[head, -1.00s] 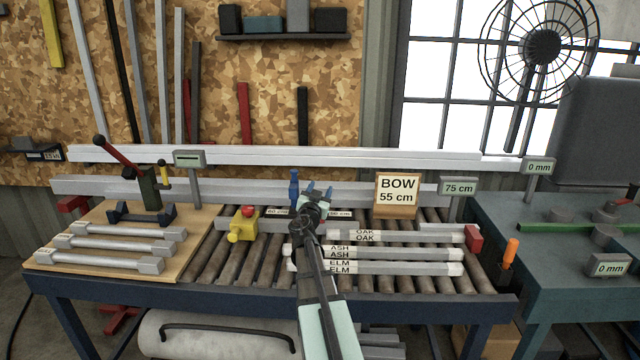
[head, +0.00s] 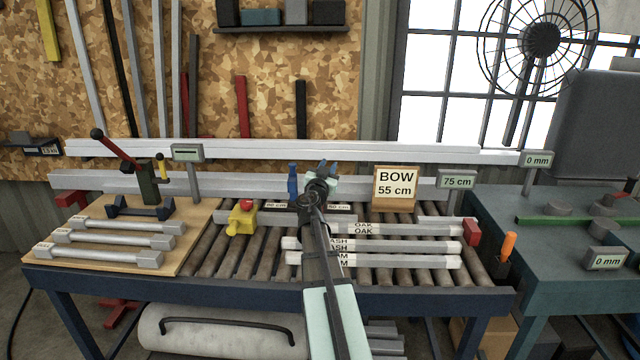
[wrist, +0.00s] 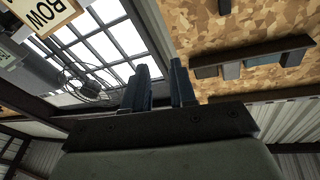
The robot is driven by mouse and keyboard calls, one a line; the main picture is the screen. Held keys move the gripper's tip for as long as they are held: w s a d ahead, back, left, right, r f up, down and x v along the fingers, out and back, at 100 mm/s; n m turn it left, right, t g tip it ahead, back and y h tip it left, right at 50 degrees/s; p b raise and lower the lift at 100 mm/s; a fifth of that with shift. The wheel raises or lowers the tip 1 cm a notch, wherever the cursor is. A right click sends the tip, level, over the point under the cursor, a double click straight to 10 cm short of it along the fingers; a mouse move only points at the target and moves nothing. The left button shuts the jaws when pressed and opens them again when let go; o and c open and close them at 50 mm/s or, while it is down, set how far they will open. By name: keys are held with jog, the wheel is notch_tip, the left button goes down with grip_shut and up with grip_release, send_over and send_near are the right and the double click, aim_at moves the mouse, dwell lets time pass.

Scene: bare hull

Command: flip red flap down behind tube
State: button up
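A red block-like piece (head: 471,231), which may be the flap, stands at the right end of the upper tube (head: 400,230) labelled OAK. Another red piece (head: 72,199) sits at the left end of the long rail; I cannot tell for sure which is the flap. Tubes labelled ASH (head: 400,246) and ELM (head: 400,261) lie in front of the OAK one. My gripper (head: 327,168) is raised in front of the long rail, left of the BOW sign and well left of the red block. In the wrist view its two fingers (wrist: 158,78) are apart with nothing between them.
The BOW 55 cm sign (head: 395,188) stands close right of my gripper. A blue upright piece (head: 293,183) is close left. A yellow part with a red top (head: 242,218) sits on the rollers. A 75 cm display (head: 457,181) and an orange handle (head: 509,245) are at right.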

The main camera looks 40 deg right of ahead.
jog(key=shift+m+h, duration=0.5)
jog(key=shift+h, duration=0.1)
jog(key=d+r, duration=0.1)
jog(key=r, duration=0.1)
jog(key=d+r, duration=0.1)
jog(key=r, duration=0.1)
jog(key=d+r, duration=0.2)
jog(key=r, duration=0.1)
jog(key=shift+s, duration=0.2)
grip_shut()
jog(key=d+r+m+g+y, duration=0.2)
jog(key=d+r+m+g, duration=0.65)
jog(key=d, duration=0.55)
jog(key=w+a+f+n+y, duration=0.45)
jog(key=a+f+y, duration=0.2)
jog(key=y, duration=0.35)
jog(key=s+a+f+n+g+y, duration=0.1)
jog(key=s+a+f+n+y, duration=0.15)
jog(key=a+n+y, duration=0.55)
jog(key=a+f, duration=0.1)
jog(key=f, duration=0.3)
jog(key=a+f+n+h, duration=0.1)
jog(key=f, duration=0.3)
jog(key=w+a+f+n, duration=0.1)
jog(key=f, duration=0.4)
jog(key=shift+a+f+h, duration=0.1)
jog(key=shift+a+h, duration=0.2)
jog(key=shift+h, duration=0.1)
jog(key=shift+a+f, duration=0.3)
jog(key=shift+f, duration=0.2)
